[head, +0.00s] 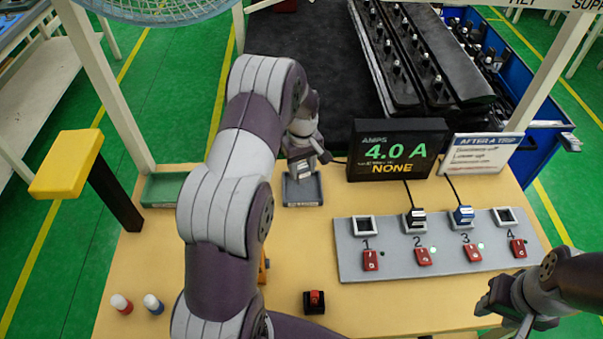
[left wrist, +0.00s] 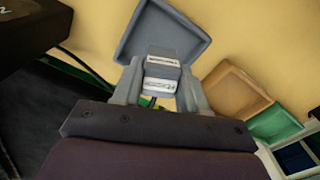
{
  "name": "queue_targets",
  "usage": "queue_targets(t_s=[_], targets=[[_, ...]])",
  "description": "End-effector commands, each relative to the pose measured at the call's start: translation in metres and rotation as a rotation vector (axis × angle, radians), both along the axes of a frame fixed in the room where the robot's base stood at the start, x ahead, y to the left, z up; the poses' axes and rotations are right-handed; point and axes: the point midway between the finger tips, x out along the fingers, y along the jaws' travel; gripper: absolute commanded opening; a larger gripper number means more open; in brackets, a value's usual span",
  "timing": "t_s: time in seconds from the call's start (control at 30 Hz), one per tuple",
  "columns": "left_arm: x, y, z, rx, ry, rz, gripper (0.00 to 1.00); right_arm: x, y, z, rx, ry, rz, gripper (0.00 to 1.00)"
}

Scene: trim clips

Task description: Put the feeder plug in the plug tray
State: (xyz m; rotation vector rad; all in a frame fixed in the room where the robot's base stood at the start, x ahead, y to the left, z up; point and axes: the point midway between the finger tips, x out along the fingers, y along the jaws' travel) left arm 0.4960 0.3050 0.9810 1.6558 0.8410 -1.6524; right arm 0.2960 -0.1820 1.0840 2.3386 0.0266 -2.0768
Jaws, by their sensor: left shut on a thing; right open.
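My left gripper (head: 307,160) is shut on a grey plug with pale label strips, the feeder plug (left wrist: 162,70), which shows between the fingers in the left wrist view. The gripper points down over a small grey tray (head: 303,200), taken as the plug tray, behind the middle of the table. In the left wrist view this tray (left wrist: 190,22) lies just beyond the plug. I cannot tell whether the plug touches the tray floor. My right gripper (head: 500,308) is open and empty at the right front edge, beside the socket board.
The socket board (head: 350,265) has numbered sockets, with a black plug (head: 415,217) in 2 and a blue plug (head: 463,215) in 3. Behind it stand the amps display (head: 397,150) and a sign (head: 480,152). A green tray (head: 165,190) lies left; a red button (head: 314,298) is in front.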

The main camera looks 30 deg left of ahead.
Motion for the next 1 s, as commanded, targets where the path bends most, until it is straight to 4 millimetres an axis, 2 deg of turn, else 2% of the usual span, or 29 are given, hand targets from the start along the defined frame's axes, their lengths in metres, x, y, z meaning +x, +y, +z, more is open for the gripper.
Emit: queue_targets(t_s=[0.2, 0.57, 0.6, 0.67, 0.7, 0.93, 1.0], targets=[[-0.001, 0.001, -0.035, -0.001, 0.003, 0.000, 0.11, 0.000, 0.000, 0.013, 0.000, 0.000, 0.000, 0.43], [-0.001, 0.000, -0.043, -0.001, 0.002, 0.000, 0.11, 0.000, 0.000, 0.009, 0.000, 0.000, 0.000, 0.43], [-0.001, 0.000, -0.044, 0.000, 0.003, 0.000, 0.46, 0.000, 0.000, 0.009, 0.000, 0.001, 0.000, 0.43], [-0.001, 0.000, -0.043, 0.000, 0.003, 0.000, 0.65, 0.000, 0.000, 0.010, 0.000, 0.000, 0.000, 0.43], [-0.001, 0.000, -0.043, 0.000, 0.003, 0.000, 0.68, 0.000, 0.000, 0.010, 0.000, 0.000, 0.000, 0.43], [-0.001, 0.000, -0.042, -0.001, 0.002, 0.000, 0.68, 0.000, 0.000, 0.010, 0.000, 0.000, 0.000, 0.43], [-0.001, 0.000, -0.036, 0.000, 0.001, 0.000, 0.68, 0.000, 0.000, 0.014, 0.000, 0.000, 0.000, 0.43]])
